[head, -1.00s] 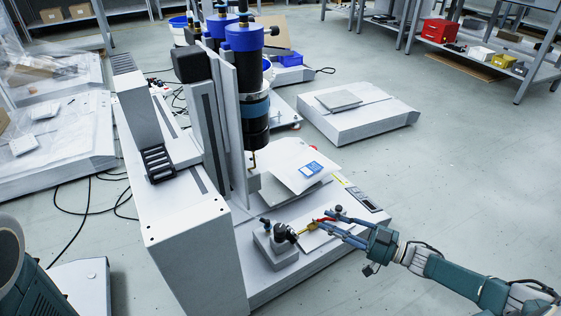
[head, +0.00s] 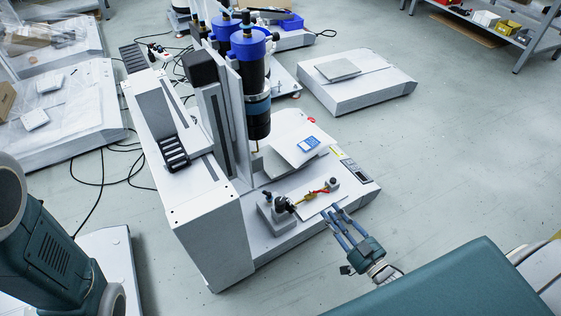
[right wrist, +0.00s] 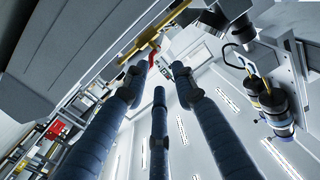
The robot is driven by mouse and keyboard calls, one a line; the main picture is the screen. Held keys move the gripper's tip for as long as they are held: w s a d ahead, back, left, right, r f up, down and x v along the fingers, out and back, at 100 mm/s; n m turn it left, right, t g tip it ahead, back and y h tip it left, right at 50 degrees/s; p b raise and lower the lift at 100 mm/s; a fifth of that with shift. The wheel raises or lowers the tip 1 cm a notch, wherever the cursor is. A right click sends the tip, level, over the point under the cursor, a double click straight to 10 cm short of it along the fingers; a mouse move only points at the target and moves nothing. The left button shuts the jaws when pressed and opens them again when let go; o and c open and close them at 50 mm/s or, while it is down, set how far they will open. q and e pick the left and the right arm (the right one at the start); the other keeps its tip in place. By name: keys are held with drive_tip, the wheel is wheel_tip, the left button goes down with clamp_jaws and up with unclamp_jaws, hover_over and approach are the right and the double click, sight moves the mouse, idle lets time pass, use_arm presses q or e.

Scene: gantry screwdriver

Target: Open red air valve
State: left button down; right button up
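The air valve, with a small red handle (head: 319,193) on a brass fitting (head: 301,200), sits on the front of the machine base beside a dark regulator (head: 284,204). My right gripper (head: 338,214) is open and empty, its blue fingers spread and pointing at the valve from the near side, apart from it. In the right wrist view, the red handle (right wrist: 152,57) and brass part (right wrist: 151,42) show just beyond the open fingertips of my right gripper (right wrist: 154,78). The handle is partly hidden by a finger there. My left gripper is not in view.
The machine has a tall screwdriver column with a black-and-blue cylinder (head: 256,97) behind the valve. A white plate with a blue label (head: 309,144) lies on its base. A low white platform (head: 356,88) stands behind.

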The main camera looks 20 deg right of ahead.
drive_tip(key=a+r+t+y+p, duration=0.1)
drive_tip(key=a+r, duration=0.4)
drive_tip(key=r, duration=0.5)
drive_tip(key=a+r+n+t+y+p, duration=0.1)
drive_tip(key=a+r+t+y, duration=0.1)
drive_tip(key=a+r, duration=0.4)
drive_tip(key=a+r+n+t+y+p, duration=0.1)
drive_tip(key=a+r, duration=0.5)
drive_tip(key=r, duration=0.7)
drive_tip(key=shift+w+a+r+t+y+p, duration=0.35)
drive_tip(key=shift+t+y, duration=0.25)
drive_tip(key=shift+t, duration=0.2)
drive_tip(key=shift+s+d, duration=0.1)
